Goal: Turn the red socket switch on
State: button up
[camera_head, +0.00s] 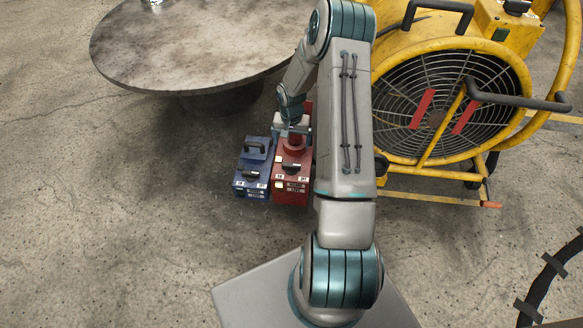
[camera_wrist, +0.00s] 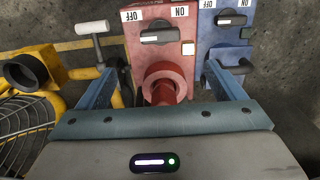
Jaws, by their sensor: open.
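The red socket box (camera_head: 291,184) stands on the floor, and its red face (camera_wrist: 160,10) fills the upper middle of the wrist view. Its black switch (camera_wrist: 160,36) lies crosswise between an OFF label on the left and an ON label on the right; I cannot tell which it points to. A round red connector (camera_wrist: 165,82) projects from the box toward me. My gripper (camera_wrist: 162,68) is open, one finger on each side of this connector, apart from it. In the head view my gripper (camera_head: 293,128) is over the far end of the box, partly hidden by my arm.
A blue socket box (camera_head: 252,182) stands close on the left of the red one; it is at the right in the wrist view (camera_wrist: 229,57). A yellow fan (camera_head: 437,100) stands to the right. A round table (camera_head: 190,45) is behind. The floor at left is clear.

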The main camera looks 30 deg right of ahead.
aim_at(292, 164)
notch_tip(292, 164, down, 14)
jog(key=b, duration=0.4)
jog(key=shift+b, duration=0.35)
jog(key=shift+r, duration=0.1)
jog(key=c, duration=1)
